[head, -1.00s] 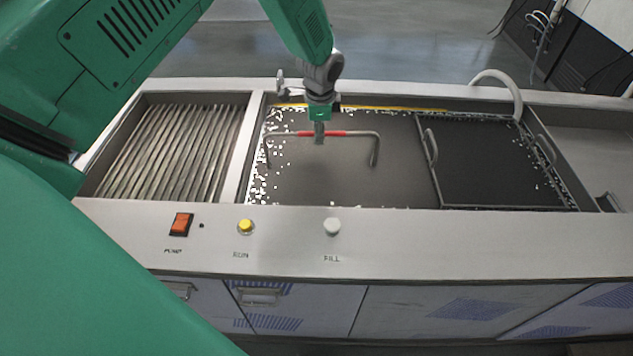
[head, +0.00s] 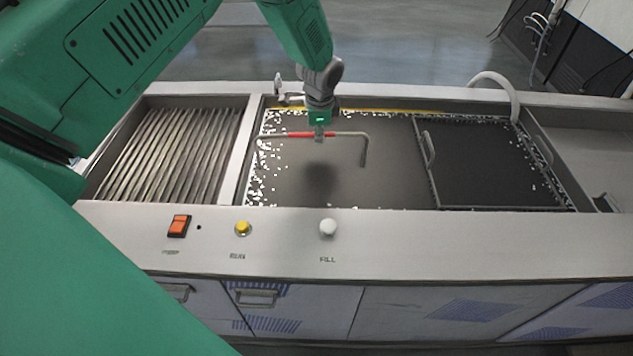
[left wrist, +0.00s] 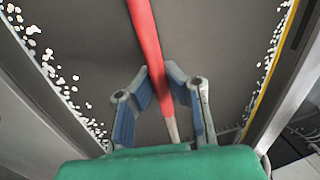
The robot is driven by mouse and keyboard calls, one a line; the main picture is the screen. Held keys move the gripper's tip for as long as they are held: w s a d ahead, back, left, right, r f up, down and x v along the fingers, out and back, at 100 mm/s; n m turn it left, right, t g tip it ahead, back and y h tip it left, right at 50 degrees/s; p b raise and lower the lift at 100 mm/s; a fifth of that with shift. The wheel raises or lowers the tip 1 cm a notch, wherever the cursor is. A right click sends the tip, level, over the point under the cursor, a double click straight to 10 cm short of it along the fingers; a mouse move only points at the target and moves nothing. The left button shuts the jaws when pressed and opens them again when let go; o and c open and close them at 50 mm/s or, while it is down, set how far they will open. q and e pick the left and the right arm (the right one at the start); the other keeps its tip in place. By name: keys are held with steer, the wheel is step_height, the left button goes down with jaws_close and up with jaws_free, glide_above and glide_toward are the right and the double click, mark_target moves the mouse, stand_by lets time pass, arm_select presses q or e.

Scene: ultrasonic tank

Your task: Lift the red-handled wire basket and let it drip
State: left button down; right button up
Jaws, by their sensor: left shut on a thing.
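The basket's handle is a grey bar with a red middle grip (head: 300,134), standing above the dark liquid of the middle tank (head: 390,165). Its right leg goes down to the liquid; the basket's wire body is not visible below the surface. My left gripper (head: 319,134) comes down from above and is shut on the red grip, right of its middle. In the left wrist view, the red bar (left wrist: 147,35) runs between the blue-padded fingers of my left gripper (left wrist: 160,92). My right gripper is not in view.
A ribbed drain rack (head: 170,150) lies left of the tank. A dark cover with a handle (head: 490,165) fills the tank's right part, and a pale curved pipe (head: 505,88) rises behind it. An orange switch (head: 178,226), yellow button (head: 243,228) and white button (head: 328,227) line the front.

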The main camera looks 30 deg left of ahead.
arm_select(q)
steer(key=shift+d+r, duration=0.2)
steer(key=shift+d, duration=0.35)
steer(key=r, duration=0.5)
steer(key=a+r+b, duration=0.1)
steer(key=r, duration=0.2)
steer(key=shift+w+r, duration=0.1)
steer(key=shift+r, duration=0.25)
steer(key=shift+d+r, duration=0.1)
steer(key=shift+r, duration=0.3)
step_height(320, 180, up, 14)
steer(key=p, duration=0.8)
steer(key=shift+d+f, duration=0.2)
steer(key=shift+d, duration=0.05)
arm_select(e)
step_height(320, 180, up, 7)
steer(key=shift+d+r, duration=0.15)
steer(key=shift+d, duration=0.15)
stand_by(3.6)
